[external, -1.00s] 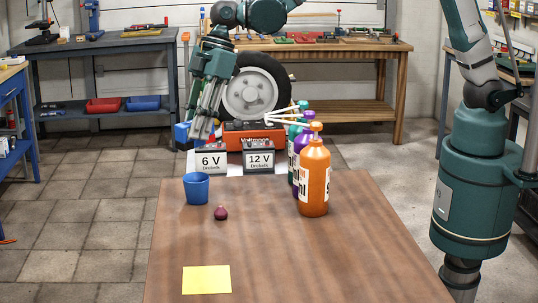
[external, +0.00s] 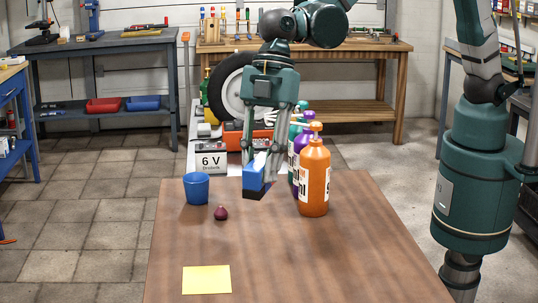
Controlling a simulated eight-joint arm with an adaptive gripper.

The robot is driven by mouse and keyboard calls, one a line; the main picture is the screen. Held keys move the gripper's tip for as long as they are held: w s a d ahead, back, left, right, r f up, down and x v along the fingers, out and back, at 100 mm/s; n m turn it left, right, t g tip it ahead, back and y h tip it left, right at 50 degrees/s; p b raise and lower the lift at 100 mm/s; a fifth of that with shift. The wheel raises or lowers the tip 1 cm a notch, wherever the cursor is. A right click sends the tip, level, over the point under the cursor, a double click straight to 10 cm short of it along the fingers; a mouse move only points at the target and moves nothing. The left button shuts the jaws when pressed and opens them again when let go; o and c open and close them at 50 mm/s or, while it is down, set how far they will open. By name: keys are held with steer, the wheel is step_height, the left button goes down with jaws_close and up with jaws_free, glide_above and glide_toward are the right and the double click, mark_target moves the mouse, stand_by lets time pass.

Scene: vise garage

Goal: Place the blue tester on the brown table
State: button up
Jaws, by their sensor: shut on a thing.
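The blue tester (external: 254,177) is a small blue block with a dark lower end, held between the fingers of my gripper (external: 259,165). My gripper is shut on it and points down. The tester appears to be over the far part of the brown table (external: 300,250), left of the orange bottle. I cannot tell exactly how high it is above the tabletop.
An orange pump bottle (external: 313,180) stands close to the right of my gripper, with purple and green bottles behind it. A blue cup (external: 196,188), a dark red onion-like thing (external: 221,213) and a yellow sheet (external: 207,279) are on the table. Its front middle and right are clear.

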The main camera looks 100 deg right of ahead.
steer(key=s+a+n+g+p, duration=0.2)
steer(key=s+a+n, duration=0.3)
steer(key=s+a, duration=1.7)
steer(key=shift+s+d+f, duration=0.3)
steer(key=shift+f, duration=0.55)
steer(key=shift+s+d+f, duration=0.25)
steer(key=shift+d+f, duration=0.1)
steer(key=shift+f, duration=0.45)
steer(key=shift+s+d+f, duration=0.3)
steer(key=shift+f, duration=0.55)
steer(key=b, duration=0.1)
glide_toward(391, 298)
steer(key=shift+a+f, duration=0.1)
steer(key=shift+a, duration=0.6)
steer(key=shift+f, duration=0.1)
steer(key=shift+f+b, duration=0.35)
steer(key=shift+f, duration=1.45)
steer(key=shift+f, duration=0.15)
